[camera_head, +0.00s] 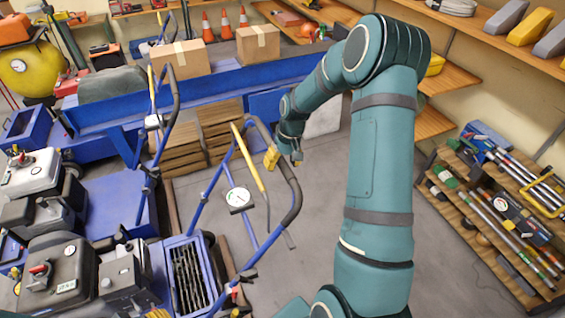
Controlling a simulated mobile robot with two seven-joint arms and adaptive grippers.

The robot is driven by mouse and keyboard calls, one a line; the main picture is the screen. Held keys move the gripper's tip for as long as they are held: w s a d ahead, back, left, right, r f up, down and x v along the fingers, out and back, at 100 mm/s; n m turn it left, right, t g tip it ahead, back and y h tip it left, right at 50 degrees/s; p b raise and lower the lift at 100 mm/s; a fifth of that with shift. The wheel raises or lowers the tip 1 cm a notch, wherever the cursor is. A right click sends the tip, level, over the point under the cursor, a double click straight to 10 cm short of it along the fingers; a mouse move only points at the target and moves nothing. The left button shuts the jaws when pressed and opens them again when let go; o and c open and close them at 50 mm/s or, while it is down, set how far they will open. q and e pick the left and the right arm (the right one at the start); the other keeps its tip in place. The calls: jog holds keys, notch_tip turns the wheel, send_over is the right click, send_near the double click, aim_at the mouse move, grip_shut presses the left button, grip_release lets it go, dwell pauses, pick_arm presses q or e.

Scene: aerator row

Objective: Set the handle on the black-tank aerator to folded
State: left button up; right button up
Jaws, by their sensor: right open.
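The black-tank aerator (60,265) stands at the lower left, with a dark engine and a blue frame. Its handle (293,200) is a blue tube loop with a black grip, rising up and to the right from the frame. It stands raised, with a yellow lever (249,157) and a white round gauge (238,199) on it. My right gripper (284,157) is open at the upper part of the handle, close to the black grip. Whether it touches the handle I cannot tell. My left gripper is not in view.
A second aerator (38,172) with a pale tank stands behind, its handle (176,90) also raised. A blue flatbed (110,112) with boxes and wooden pallets (215,125) are at the back. A tool rack (500,215) is at right. Bare floor (300,255) lies between.

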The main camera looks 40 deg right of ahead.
grip_shut()
jog(key=shift+a, duration=0.1)
